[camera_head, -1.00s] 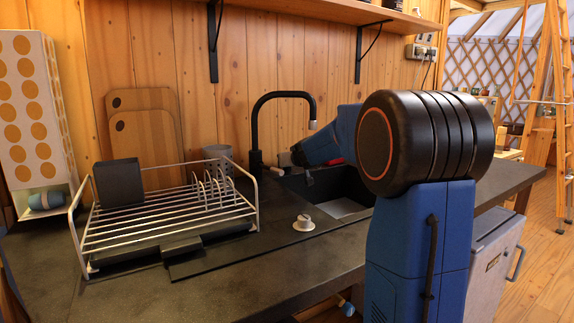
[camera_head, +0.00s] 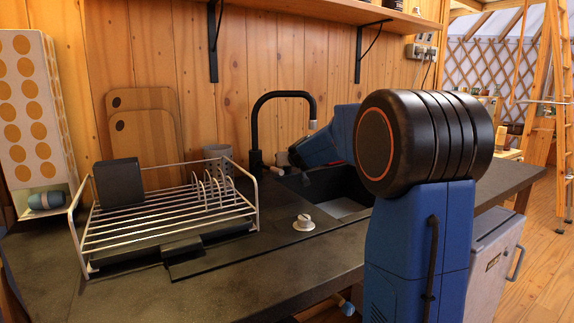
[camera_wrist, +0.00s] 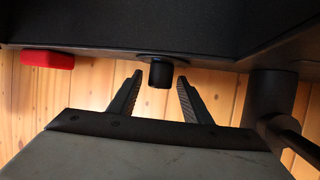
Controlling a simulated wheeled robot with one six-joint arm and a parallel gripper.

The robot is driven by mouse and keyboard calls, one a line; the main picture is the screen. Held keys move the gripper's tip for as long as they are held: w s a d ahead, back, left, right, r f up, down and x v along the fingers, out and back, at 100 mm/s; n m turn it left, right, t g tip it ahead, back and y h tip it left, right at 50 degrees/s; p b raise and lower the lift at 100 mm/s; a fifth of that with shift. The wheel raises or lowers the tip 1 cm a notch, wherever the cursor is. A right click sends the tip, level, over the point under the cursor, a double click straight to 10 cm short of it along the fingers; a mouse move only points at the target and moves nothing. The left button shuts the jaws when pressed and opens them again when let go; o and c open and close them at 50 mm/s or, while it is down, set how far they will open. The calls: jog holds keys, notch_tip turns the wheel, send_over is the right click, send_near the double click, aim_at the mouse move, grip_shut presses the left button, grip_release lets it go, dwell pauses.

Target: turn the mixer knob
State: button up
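A short black cylindrical knob (camera_wrist: 160,74) stands out from a dark surface at the top middle of the wrist view; I take it for the mixer knob. My gripper (camera_wrist: 159,77) is open, with one finger on each side of the knob and a gap on both sides. I cannot tell how deep the knob lies between the fingertips. In the head view my blue wrist (camera_head: 322,143) reaches down beside the black tap (camera_head: 256,130), over the back of the sink. The fingertips and the knob are not clear there.
A thick black post (camera_wrist: 271,97) stands to the right of the fingers, and a red block (camera_wrist: 47,60) lies to the left. A dish rack (camera_head: 165,213) and a white round knob (camera_head: 303,223) are on the counter (camera_head: 240,285). The front counter is clear.

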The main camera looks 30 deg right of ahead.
jog(key=v, duration=1.7)
jog(key=shift+s, duration=0.2)
jog(key=shift+a, duration=0.15)
